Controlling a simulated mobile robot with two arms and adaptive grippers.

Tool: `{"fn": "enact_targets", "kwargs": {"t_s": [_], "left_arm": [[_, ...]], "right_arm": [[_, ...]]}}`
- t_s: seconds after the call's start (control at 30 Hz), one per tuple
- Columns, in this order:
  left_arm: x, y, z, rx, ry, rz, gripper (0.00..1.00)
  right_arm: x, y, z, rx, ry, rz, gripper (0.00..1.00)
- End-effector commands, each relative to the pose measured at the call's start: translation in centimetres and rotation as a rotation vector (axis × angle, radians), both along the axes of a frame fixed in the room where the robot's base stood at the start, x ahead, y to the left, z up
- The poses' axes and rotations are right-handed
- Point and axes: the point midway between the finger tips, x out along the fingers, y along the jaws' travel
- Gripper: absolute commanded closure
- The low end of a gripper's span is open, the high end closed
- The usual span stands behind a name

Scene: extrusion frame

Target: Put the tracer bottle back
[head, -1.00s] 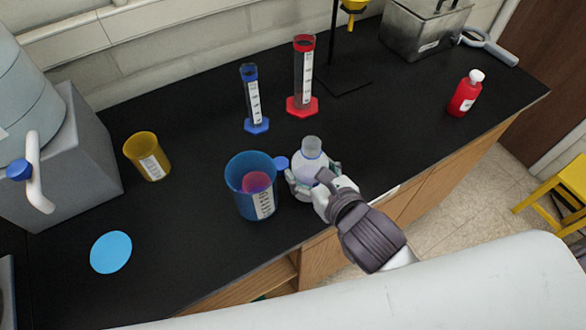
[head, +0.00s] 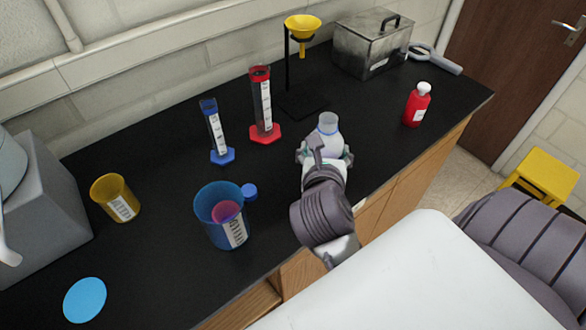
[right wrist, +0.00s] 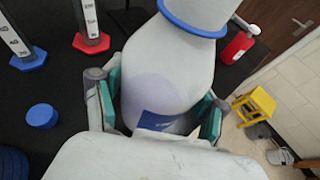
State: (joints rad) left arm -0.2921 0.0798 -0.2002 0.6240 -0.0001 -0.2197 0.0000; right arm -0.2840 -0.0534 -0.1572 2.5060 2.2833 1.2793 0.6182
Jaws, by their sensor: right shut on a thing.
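The tracer bottle (head: 328,124) is pale and translucent with an open, uncapped neck. My right gripper (head: 324,158) is shut around its body and holds it about upright over the front part of the bench. In the right wrist view the bottle (right wrist: 160,75) stands between the green-padded fingers (right wrist: 160,115); a blue ring circles its neck and a dark blue label patch shows low down. I cannot tell whether its base touches the bench. A blue cap (head: 249,191) lies on the bench beside the blue beaker (head: 206,222). My left gripper is out of view.
A blue cylinder (head: 216,135), a red cylinder (head: 263,105) and a funnel stand (head: 302,30) are behind the bottle. A red bottle (head: 417,105) and metal box (head: 368,48) are further right. A yellow beaker (head: 115,200) stands left. Bench between held bottle and red bottle is clear.

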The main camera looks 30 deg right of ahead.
Motion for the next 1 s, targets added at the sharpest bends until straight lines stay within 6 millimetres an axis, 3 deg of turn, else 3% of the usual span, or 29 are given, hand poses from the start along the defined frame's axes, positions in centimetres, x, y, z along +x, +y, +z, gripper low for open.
{"fn": "enact_targets", "kwargs": {"t_s": [0.03, 0.1, 0.2, 0.3, 0.5, 0.8, 1.0], "left_arm": [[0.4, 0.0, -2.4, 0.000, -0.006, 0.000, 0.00], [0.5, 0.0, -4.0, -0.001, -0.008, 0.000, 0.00], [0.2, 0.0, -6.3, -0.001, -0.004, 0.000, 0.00], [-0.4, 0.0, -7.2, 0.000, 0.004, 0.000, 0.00], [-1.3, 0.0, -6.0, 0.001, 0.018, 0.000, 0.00], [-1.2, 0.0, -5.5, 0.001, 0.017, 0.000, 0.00], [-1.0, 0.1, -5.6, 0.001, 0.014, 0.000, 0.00]], "right_arm": [[0.7, 0.2, -1.4, 0.001, -0.011, -0.002, 0.77], [1.3, 0.5, -1.8, 0.000, -0.011, -0.002, 0.77], [2.2, 1.0, -2.3, 0.001, -0.011, 0.001, 0.77], [4.2, 1.9, -3.2, -0.003, -0.003, 0.002, 0.77], [6.0, 2.8, -3.8, -0.003, 0.000, 0.001, 0.77], [6.2, 2.9, -7.4, -0.006, 0.004, 0.003, 0.77], [6.2, 2.9, -8.0, -0.003, -0.002, 0.003, 0.77]]}}
